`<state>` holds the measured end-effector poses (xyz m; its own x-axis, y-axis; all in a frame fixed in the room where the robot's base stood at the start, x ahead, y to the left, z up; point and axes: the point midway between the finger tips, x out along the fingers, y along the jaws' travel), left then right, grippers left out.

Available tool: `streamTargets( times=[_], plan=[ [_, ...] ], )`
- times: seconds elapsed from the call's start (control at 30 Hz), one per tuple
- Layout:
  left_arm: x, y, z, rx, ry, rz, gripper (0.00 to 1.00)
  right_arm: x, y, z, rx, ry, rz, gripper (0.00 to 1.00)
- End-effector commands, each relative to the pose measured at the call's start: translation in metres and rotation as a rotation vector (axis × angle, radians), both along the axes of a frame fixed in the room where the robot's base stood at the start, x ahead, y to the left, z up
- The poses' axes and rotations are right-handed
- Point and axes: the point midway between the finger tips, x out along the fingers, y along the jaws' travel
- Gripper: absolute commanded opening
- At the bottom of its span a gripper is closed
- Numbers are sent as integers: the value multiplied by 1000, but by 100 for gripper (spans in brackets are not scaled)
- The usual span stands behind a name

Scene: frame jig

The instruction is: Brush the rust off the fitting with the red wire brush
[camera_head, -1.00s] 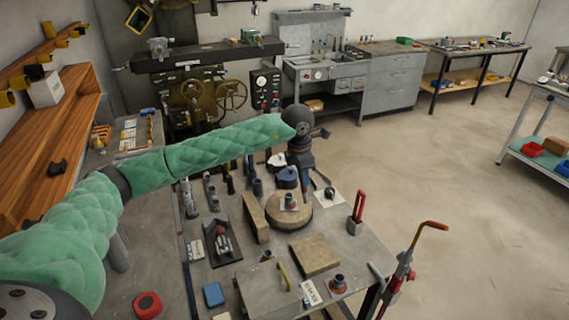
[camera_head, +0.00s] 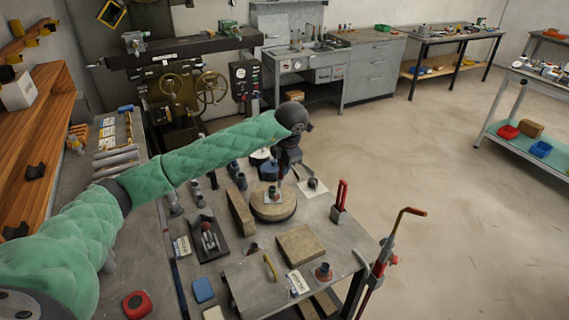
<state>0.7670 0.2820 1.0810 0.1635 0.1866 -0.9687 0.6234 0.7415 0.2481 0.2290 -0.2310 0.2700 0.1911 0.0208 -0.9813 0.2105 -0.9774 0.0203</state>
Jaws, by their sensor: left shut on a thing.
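A small dark fitting (camera_head: 273,193) with a reddish tint stands on a pale square on a round wooden board (camera_head: 273,212) on the workbench. My left arm reaches over the bench from the left, and my left gripper (camera_head: 283,176) points down just above and behind the fitting. It is shut on a thin, dark red thing, which looks like the red wire brush; the hand hides most of it. I cannot tell whether it touches the fitting. Another rust-coloured fitting (camera_head: 323,273) stands near the bench's front edge. My right gripper is not in view.
A red-handled tool (camera_head: 341,199) stands upright in a holder right of the board. Wooden blocks (camera_head: 300,244) and a dark tray (camera_head: 208,238) lie nearby. A red-and-grey clamp (camera_head: 383,262) rises at the bench's right corner. Open floor lies to the right.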

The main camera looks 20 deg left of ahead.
Motion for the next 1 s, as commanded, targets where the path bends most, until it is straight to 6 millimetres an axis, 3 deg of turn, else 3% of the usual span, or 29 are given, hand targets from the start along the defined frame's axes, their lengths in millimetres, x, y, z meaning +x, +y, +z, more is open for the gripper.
streamTargets(
  times=[0.6,1.0],
  plan=[
    [0,-1,-53,-1,0,-1,0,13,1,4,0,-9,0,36],
    [0,0,-57,-1,0,-1,0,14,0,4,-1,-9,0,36]
  ],
)
